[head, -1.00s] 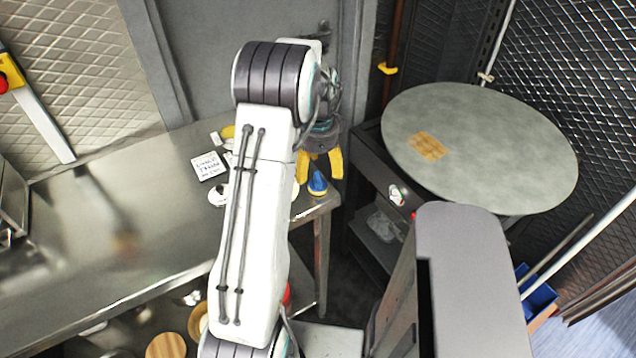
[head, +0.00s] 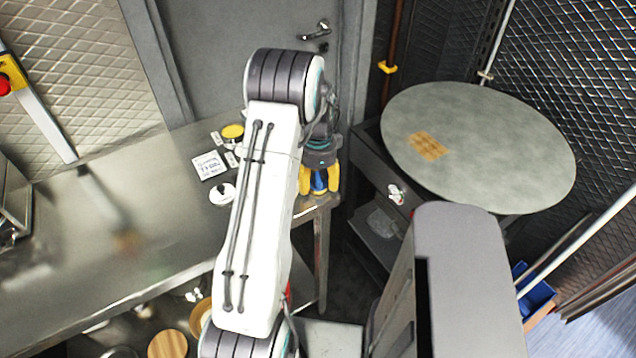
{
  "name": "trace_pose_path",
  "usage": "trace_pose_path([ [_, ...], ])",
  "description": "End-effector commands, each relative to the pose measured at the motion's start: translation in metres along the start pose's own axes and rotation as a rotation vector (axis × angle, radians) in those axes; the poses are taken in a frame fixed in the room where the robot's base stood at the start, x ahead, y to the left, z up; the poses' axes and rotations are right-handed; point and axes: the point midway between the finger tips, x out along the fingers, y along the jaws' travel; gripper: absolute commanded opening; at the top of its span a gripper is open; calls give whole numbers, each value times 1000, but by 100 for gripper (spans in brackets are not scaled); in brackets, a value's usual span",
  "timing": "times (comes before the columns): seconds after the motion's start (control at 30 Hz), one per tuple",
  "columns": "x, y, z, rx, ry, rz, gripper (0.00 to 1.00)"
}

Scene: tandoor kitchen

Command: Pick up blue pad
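The blue pad (head: 319,182) is on the steel table near its right front corner, partly hidden by my gripper. My gripper (head: 319,186) points down, with one yellow finger on each side of the pad. The fingers are apart about as widely as before, so it looks open around the pad. Whether they touch its sides cannot be made out.
On the steel table (head: 120,200), left of my arm, are a white card with writing (head: 209,166), a round white item (head: 221,193) and a yellow-topped round item (head: 233,131). A round grey tabletop (head: 480,140) stands to the right. The table's left part is mostly clear.

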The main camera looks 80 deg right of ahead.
Motion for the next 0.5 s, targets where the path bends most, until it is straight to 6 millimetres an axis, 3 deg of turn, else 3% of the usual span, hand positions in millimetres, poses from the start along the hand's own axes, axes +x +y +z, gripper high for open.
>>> trace_pose_path([
  [0.5, 0, 0, 0, 0, 0, 0, 11],
])
